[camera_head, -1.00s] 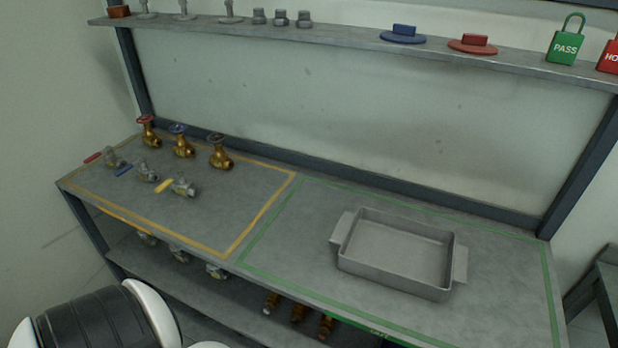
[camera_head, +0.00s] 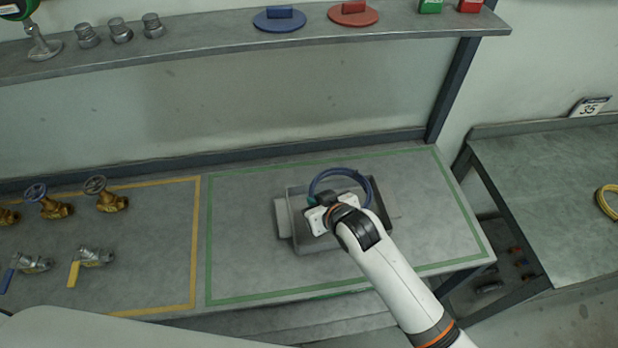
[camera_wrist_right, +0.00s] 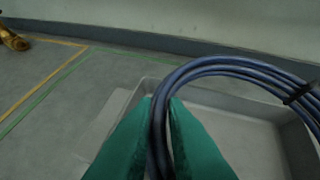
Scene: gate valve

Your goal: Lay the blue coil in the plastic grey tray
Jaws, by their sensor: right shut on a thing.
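The blue coil (camera_head: 341,172) is a ring of several dark blue loops with a black tie, best seen in the right wrist view (camera_wrist_right: 216,66). My right gripper (camera_head: 314,201) is shut on the coil's near left side, its green fingers (camera_wrist_right: 162,110) on both sides of the loops. The coil is over the plastic grey tray (camera_head: 297,226), also seen in the right wrist view (camera_wrist_right: 262,112). I cannot tell whether it touches the tray. The tray stands inside the green outline and is partly hidden by my right arm. My left gripper is not in view.
Brass valves (camera_head: 104,196) and small grey valves (camera_head: 92,257) stand in the yellow outline at left. A shelf (camera_head: 200,43) with blue and red discs runs above. A second table (camera_head: 555,190) at right holds a yellow coil (camera_head: 607,201).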

